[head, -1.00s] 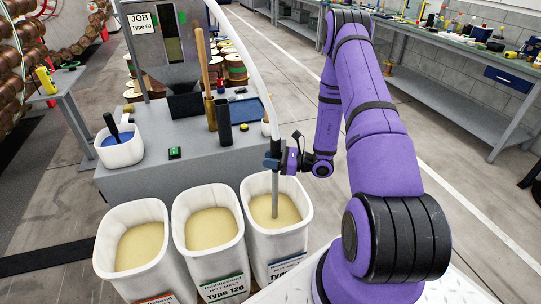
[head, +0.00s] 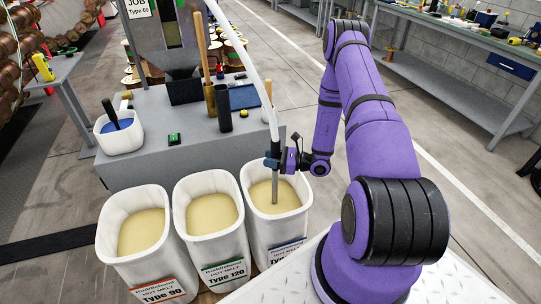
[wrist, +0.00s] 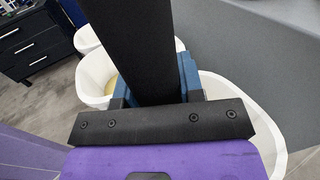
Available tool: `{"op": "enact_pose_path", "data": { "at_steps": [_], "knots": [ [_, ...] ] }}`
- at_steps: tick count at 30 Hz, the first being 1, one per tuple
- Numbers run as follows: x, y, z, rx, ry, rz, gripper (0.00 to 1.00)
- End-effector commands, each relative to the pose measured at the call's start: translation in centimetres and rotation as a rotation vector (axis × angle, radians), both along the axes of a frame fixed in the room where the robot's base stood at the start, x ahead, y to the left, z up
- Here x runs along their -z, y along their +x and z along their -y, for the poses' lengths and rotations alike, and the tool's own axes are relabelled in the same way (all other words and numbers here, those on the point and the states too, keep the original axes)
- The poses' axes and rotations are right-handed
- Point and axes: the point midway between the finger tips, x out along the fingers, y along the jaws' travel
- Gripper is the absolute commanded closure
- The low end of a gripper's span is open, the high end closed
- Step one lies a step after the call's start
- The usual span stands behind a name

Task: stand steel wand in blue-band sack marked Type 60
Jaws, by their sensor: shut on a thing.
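My gripper (head: 272,164) is shut on the steel wand (head: 275,188), just below where a pale hose (head: 246,75) joins it. The wand hangs near upright over the right-hand sack (head: 268,232), its lower end inside the mouth, against the tan granules. I cannot tell how deep the tip goes. This sack has a blue band on its label, whose type number is mostly hidden by my base. In the wrist view, a dark shaft (wrist: 130,50) runs between the blue jaws (wrist: 188,78), with white sack rims around and below.
To the left stand the green-band Type 120 sack (head: 208,250) and the orange-band Type 90 sack (head: 130,255). Behind them is a grey bench (head: 150,165) with a white tub (head: 120,137), a dark cylinder and a wooden-handled tool. A job card (head: 138,8) reads Type 60.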

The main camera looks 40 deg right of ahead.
Motion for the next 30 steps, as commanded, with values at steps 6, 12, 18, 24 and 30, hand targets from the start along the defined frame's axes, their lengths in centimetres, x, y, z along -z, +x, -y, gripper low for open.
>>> {"op": "enact_pose_path", "data": {
  "at_steps": [6, 12, 18, 24, 30],
  "knots": [
    [1.5, 0.0, 0.0, 0.001, 0.001, 0.0, 1.0],
    [2.8, 0.0, 0.0, 0.001, 0.002, -0.001, 1.0],
    [3.8, 0.0, 0.0, 0.001, 0.001, 0.0, 1.0],
    [4.4, 0.0, 0.0, 0.0, 0.001, 0.0, 1.0],
    [4.4, 0.0, 0.0, 0.0, 0.001, 0.0, 1.0]
  ]
}}
